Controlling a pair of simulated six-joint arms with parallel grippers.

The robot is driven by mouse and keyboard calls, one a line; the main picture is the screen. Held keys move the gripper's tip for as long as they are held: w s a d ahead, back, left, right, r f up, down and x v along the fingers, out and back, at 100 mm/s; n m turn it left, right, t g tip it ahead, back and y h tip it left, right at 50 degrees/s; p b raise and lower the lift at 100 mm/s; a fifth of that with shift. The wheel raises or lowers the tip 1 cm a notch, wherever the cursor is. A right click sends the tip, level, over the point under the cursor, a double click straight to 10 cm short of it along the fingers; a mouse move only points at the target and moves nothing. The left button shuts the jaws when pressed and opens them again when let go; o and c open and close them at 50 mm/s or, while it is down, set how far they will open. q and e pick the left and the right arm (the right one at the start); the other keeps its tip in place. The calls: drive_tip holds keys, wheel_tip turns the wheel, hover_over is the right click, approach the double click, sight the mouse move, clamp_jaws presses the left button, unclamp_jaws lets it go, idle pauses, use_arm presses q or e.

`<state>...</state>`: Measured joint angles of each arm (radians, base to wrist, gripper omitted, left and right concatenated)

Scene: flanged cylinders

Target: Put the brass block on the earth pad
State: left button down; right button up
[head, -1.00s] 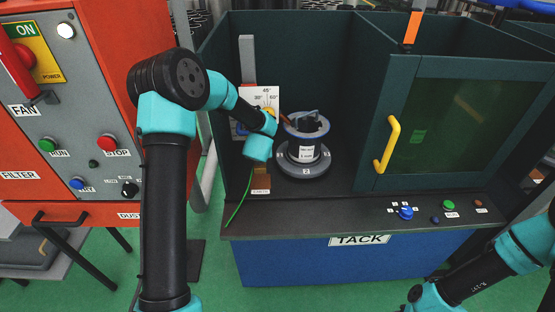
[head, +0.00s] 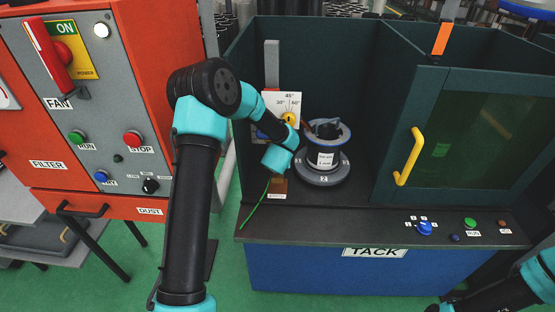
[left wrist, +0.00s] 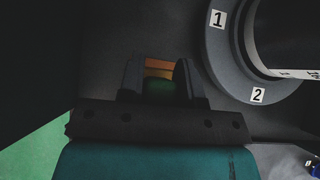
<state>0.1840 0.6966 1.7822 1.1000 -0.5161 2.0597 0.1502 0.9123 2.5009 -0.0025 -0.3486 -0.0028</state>
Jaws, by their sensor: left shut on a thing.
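My left gripper (left wrist: 160,85) is shut on the brass block (left wrist: 158,75), an orange-brown strip between the fingers, with a green part on its near side. In the head view the teal wrist of my left arm hides the block. The brown earth pad (head: 279,186) shows just below that wrist on the dark cell floor, partly covered, with a small white label at its front. I cannot tell whether the block touches the pad. My right gripper is out of view; only part of its arm shows at lower right.
A flanged cylinder (head: 325,158) stands on a numbered round base (head: 322,178) close right of my left wrist. A white angle plate (head: 283,104) is behind the wrist. A yellow-handled door (head: 408,156) is farther right.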

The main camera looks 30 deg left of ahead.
use_arm(q)
drive_tip(key=shift+f, duration=1.35)
drive_tip(key=shift+f, duration=0.6)
drive_tip(key=c, duration=0.7)
unclamp_jaws()
drive_tip(key=v, duration=1.7)
drive_tip(key=shift+s+r, duration=0.1)
drive_tip(key=shift+s, duration=0.1)
